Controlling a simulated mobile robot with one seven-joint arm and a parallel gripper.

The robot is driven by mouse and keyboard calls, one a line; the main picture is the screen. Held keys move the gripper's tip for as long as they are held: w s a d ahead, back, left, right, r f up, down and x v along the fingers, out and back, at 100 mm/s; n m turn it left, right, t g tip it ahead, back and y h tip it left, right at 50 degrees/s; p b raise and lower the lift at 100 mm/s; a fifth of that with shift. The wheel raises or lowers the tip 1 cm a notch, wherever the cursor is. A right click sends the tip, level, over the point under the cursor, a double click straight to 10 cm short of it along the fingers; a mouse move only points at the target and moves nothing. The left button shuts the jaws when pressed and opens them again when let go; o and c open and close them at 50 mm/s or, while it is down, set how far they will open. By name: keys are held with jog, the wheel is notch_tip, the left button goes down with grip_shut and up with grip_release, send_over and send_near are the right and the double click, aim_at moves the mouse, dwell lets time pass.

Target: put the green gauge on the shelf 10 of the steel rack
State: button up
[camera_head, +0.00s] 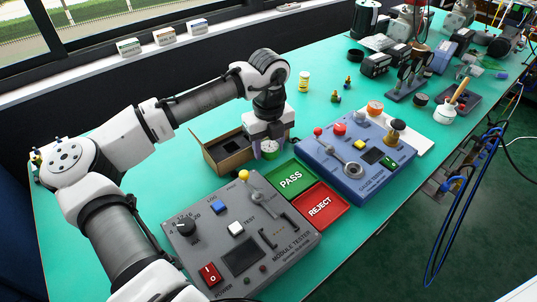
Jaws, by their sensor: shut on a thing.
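The green gauge (269,150) is a small round thing with a pale face and a green rim. It shows between the fingers of my gripper (270,147), which points down and is shut on it. The gauge is beside the right end of an open cardboard box and behind the green PASS tray. I cannot tell whether it touches the table. No steel rack and no shelf 10 are in view.
The open cardboard box (222,158) lies left of my gripper. The PASS tray (291,179), REJECT tray (320,206), grey module tester (243,240) and blue gauge tester (355,160) crowd the near bench. Small fittings (336,97) stand behind. Tools and equipment fill the far right end.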

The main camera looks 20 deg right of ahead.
aim_at(268, 156)
jog(key=shift+f, duration=1.8)
jog(key=shift+f, duration=0.1)
jog(key=o, duration=1.1)
jog(key=shift+o, duration=0.2)
